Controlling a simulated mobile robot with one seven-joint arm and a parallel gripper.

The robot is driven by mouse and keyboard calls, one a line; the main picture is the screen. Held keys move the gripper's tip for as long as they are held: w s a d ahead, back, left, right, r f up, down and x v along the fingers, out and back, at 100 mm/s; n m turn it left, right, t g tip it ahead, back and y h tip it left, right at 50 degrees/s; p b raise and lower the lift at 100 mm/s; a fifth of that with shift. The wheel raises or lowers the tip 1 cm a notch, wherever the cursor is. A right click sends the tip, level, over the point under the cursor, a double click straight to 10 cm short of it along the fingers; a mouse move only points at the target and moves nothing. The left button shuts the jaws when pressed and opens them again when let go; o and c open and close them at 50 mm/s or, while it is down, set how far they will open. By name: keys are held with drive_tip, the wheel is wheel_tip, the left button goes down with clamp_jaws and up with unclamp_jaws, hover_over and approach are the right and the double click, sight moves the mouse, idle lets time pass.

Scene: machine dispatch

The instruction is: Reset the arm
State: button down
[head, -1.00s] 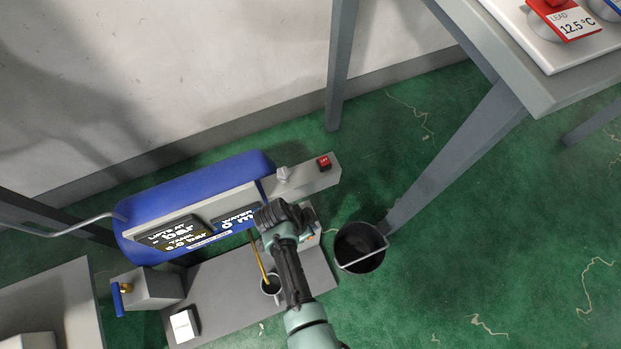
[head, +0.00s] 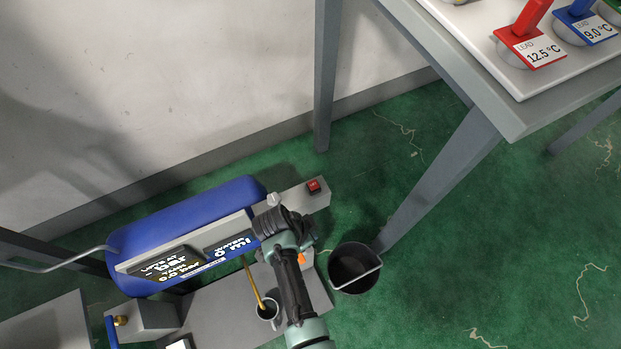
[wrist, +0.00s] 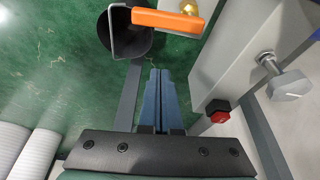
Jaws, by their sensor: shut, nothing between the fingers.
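My arm reaches down from the bottom of the head view, in front of the blue tank unit (head: 185,215). Its end hides my fingertips there. In the wrist view my gripper (wrist: 161,75) shows two blue-grey fingers side by side, shut and empty. An orange handle (wrist: 168,21) on a brass fitting lies beyond the fingertips. A red switch (wrist: 218,112) and a grey knob (wrist: 288,85) sit to the right of the fingers, apart from them.
A black bucket (head: 350,281) stands on the green floor right of the unit. A cup (head: 268,309) with a yellow stick stands on the grey base. A blue-handled valve (head: 121,321) is at left. A table (head: 452,72) with labelled levers is upper right. Floor at right is clear.

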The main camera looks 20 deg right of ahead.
drive_tip(key=p+v, duration=0.1)
drive_tip(key=v, duration=0.4)
drive_tip(key=shift+a+r+p, duration=0.2)
drive_tip(key=shift+r+p, duration=0.1)
drive_tip(key=shift+p, duration=0.05)
